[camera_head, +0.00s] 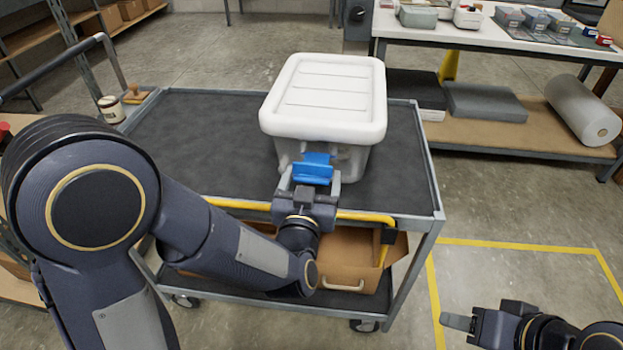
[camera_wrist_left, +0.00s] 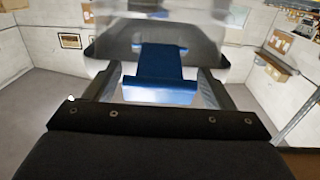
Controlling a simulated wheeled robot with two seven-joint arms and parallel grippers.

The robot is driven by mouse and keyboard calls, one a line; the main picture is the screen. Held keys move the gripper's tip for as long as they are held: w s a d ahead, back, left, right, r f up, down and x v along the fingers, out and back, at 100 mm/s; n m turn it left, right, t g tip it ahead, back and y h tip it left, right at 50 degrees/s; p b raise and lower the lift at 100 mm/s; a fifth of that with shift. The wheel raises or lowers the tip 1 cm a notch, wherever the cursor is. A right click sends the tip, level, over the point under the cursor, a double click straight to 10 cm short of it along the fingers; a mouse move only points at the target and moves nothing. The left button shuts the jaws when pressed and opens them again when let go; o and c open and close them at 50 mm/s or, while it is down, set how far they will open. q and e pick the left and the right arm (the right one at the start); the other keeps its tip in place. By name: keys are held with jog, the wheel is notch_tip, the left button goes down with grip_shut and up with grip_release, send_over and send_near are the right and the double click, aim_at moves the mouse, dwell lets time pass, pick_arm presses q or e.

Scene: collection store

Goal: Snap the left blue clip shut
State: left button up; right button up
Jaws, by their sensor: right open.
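A clear tub with a white lid (camera_head: 325,95) stands on the dark top of a cart. One blue clip (camera_head: 314,168) shows on its near end, sticking outward and down from below the lid rim. In the left wrist view the blue clip (camera_wrist_left: 160,70) hangs ahead, between my fingers. My left gripper (camera_head: 309,180) is open in front of the tub, one finger on each side of the clip; contact cannot be told. No other clip shows. My right gripper (camera_head: 468,322) is open and empty, low at the right, away from the cart.
The cart top (camera_head: 205,130) is clear left of the tub. A yellow bar (camera_head: 350,215) runs along the cart's near edge, above a cardboard box (camera_head: 345,260). A jar (camera_head: 110,109) stands at the left corner. A white bench (camera_head: 480,35) is behind right.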

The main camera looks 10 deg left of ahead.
aim_at(313, 155)
pick_arm(q)
jog(key=c, duration=0.9)
jog(key=r+g+p, duration=0.2)
jog(key=p, duration=0.5)
jog(key=w+r+g+p, duration=0.1)
jog(key=r+g+p, duration=0.1)
jog(key=p, duration=0.6)
jog(key=shift+w+r+g, duration=0.15)
jog(key=shift+r+g, duration=0.2)
jog(key=shift+g, duration=0.35)
jog(key=shift+w+p, duration=0.15)
jog(key=shift+p, duration=0.4)
jog(key=shift+w+r, duration=0.1)
jog(key=shift+r, duration=0.05)
jog(key=shift+w, duration=0.1)
jog(key=o, duration=1.3)
